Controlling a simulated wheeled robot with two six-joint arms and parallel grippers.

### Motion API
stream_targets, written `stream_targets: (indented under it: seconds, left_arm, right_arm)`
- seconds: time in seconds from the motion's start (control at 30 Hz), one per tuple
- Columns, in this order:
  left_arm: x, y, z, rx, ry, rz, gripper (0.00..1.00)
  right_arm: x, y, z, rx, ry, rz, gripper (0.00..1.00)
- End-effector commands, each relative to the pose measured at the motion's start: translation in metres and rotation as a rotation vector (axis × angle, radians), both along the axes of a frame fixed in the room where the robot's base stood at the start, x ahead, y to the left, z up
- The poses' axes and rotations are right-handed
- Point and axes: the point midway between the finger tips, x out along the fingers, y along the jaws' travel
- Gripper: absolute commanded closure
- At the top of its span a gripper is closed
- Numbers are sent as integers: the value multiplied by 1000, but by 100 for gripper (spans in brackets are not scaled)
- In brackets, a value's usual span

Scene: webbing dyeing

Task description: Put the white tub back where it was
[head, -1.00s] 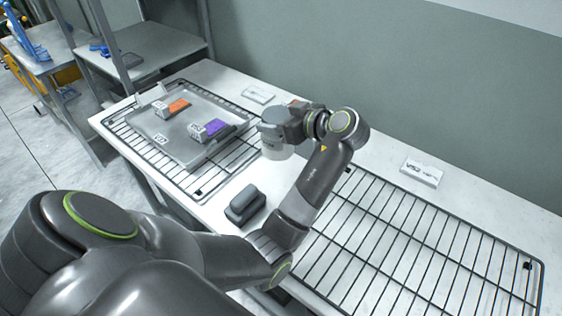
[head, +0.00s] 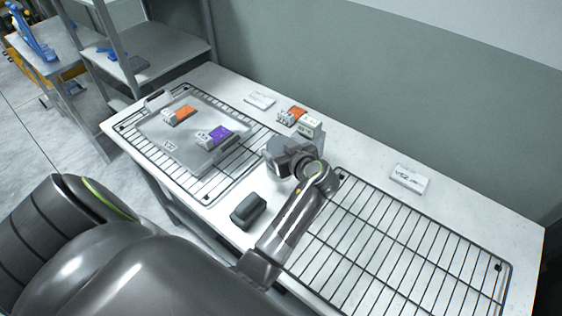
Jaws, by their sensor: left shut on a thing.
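My left gripper (head: 281,156) is over the middle of the bench, between the two wire racks, pointing away from my arm. The gripper hides the rest, and I cannot tell whether the tub touches the bench. My right gripper is not in view.
The left rack (head: 128,126) bears a grey tray (head: 160,131) with orange (head: 181,113) and purple (head: 219,133) pieces. A dark block (head: 248,211) lies nearer me. A pale box (head: 310,128) and label cards (head: 409,178) stand behind. The right rack (head: 400,255) is empty.

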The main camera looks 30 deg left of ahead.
Motion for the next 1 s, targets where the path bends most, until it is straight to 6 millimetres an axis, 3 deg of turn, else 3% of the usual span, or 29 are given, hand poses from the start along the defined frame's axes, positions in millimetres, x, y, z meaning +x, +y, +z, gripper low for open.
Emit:
stream_targets:
  seconds: [0.5, 0.97, 1.0]
  left_arm:
    - [1, 1, -47, 4, -1, 1, 72]
    - [1, 0, -55, 3, -3, 1, 72]
    - [0, 0, -56, 1, -1, 1, 28]
  right_arm:
    - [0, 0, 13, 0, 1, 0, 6]
    - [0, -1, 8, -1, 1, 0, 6]
    - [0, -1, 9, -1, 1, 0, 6]
